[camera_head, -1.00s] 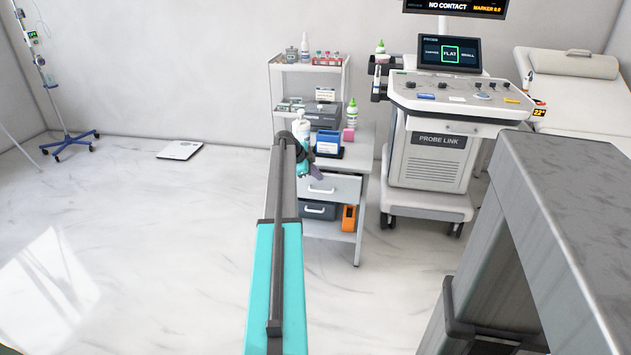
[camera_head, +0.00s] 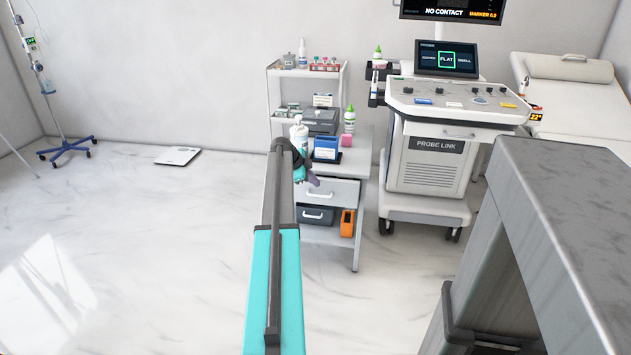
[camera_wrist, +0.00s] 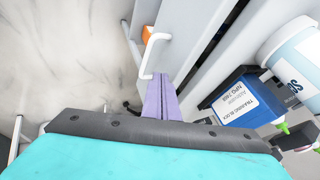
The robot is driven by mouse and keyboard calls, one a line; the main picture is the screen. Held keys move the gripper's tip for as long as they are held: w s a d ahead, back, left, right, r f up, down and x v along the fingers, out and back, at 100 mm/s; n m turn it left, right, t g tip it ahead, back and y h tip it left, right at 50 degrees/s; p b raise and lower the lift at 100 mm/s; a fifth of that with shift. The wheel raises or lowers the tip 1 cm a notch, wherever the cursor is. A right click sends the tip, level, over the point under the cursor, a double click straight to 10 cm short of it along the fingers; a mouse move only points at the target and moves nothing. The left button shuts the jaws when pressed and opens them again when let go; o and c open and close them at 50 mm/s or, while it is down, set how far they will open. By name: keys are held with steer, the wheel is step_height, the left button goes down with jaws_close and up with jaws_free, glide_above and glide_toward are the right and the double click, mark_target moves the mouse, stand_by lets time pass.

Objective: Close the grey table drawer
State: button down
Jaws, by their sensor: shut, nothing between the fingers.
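The grey table (camera_head: 364,160) has a light grey drawer (camera_head: 345,190) with a white bar handle (camera_head: 317,192). In the wrist view the drawer front (camera_wrist: 180,40) shows the handle (camera_wrist: 152,55) ahead of my gripper. A dark gap (camera_wrist: 221,33) runs behind the front panel, so the drawer appears partly open. My gripper (camera_head: 315,181) has purple fingers that are shut and empty. They point at the drawer front just beside the handle in the wrist view (camera_wrist: 161,88). I cannot tell whether they touch it. My forearm hides the drawer's left side in the head view.
A dark bin (camera_head: 317,215) and an orange item (camera_head: 347,223) lie on the lower shelf. The probe cart (camera_head: 432,160) stands right.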

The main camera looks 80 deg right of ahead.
steer(key=a+f+p+v, duration=0.1)
steer(key=a+v, duration=0.1)
steer(key=v, duration=0.9)
steer(key=shift+s, duration=0.4)
steer(key=shift+a+r, duration=0.1)
